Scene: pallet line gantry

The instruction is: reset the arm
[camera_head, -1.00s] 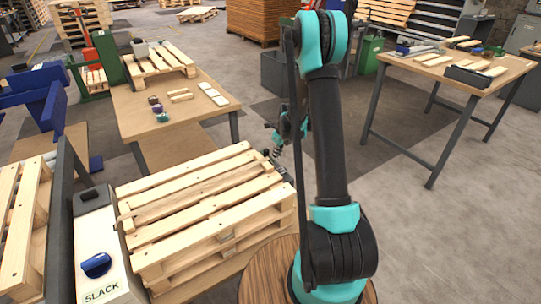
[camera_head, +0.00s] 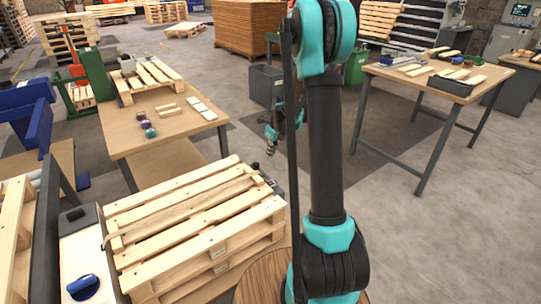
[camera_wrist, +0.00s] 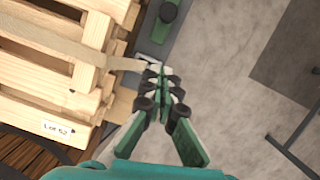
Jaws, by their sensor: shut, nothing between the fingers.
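My arm rises at the right of centre in the head view. My gripper (camera_head: 271,140) hangs beyond the near pallet stack, small and partly behind my arm. In the wrist view my gripper (camera_wrist: 163,90) has its fingers together with nothing between them. It is above the floor beside the pallet stack (camera_wrist: 65,45), near a grey and green fitting (camera_wrist: 160,30). A pale strap (camera_wrist: 60,42) runs across the stack. The pallet stack (camera_head: 200,225) is in front of me in the head view.
A workbench (camera_head: 160,125) with a pallet, small wood pieces and small round items stands at the left. Another table (camera_head: 440,80) stands at the right. A box with a blue knob (camera_head: 84,287) is at the near left. Grey floor (camera_head: 450,230) at the right is clear.

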